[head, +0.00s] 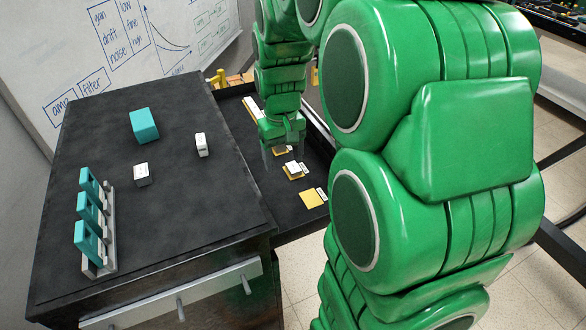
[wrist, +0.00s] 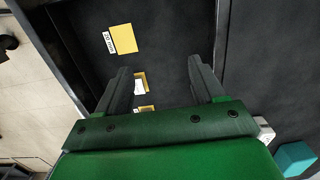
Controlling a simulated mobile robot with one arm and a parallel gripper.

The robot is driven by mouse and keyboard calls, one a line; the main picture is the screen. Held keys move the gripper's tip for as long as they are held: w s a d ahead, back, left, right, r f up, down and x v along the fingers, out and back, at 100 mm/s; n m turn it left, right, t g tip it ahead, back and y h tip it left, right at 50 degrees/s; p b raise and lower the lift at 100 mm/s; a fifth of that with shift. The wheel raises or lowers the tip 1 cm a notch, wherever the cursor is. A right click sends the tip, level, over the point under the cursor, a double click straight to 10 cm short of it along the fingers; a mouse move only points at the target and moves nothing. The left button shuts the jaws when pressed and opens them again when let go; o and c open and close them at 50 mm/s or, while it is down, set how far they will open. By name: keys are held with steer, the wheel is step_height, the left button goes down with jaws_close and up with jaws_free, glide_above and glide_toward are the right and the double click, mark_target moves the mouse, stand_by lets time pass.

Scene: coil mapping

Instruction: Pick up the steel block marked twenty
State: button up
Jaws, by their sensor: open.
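Small pale blocks that look like steel show in the head view: one (head: 201,145) stands upright on the dark bench top and another (head: 141,175) sits to its left. A third pale block (head: 293,168) sits on a yellow square on the lower dark surface. Their markings are too small to read, so I cannot tell which is marked twenty. My gripper (head: 282,153) hangs over the lower surface, near the third block. In the wrist view, my gripper (wrist: 158,66) has its fingers apart with nothing held; a pale block or label (wrist: 139,87) shows between them, farther off.
A bare yellow square (head: 312,199) with a label lies nearest on the lower surface. A teal block (head: 144,125) and a rack of teal pieces (head: 94,225) stand on the bench top (head: 200,205). The bench's raised edge borders the lower surface.

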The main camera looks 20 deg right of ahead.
glide_above(294, 166)
steer(key=shift+t, duration=0.3)
steer(key=f, duration=0.8)
steer(key=shift+w+f, duration=0.1)
steer(key=shift+w, duration=0.25)
steer(key=shift+s+a+f, duration=0.1)
steer(key=shift+s+f, duration=0.1)
steer(key=shift+f, duration=1.75)
steer(key=shift+s+f, duration=0.2)
steer(key=shift+f, duration=1.75)
steer(key=c, duration=1.2)
steer(key=shift+r, duration=0.15)
step_height(294, 166, up, 3)
steer(key=shift+r, duration=0.2)
steer(key=s+a+r, duration=0.1)
steer(key=s+r, duration=0.2)
steer(key=s, duration=0.1)
steer(key=s+a+r, duration=0.1)
steer(key=s+r, duration=0.2)
steer(key=s, duration=0.2)
steer(key=s+a+r, duration=0.1)
steer(key=s+r, duration=0.2)
steer(key=s, duration=0.1)
steer(key=shift+s+a+r, duration=0.2)
steer(key=shift+s+a, duration=0.05)
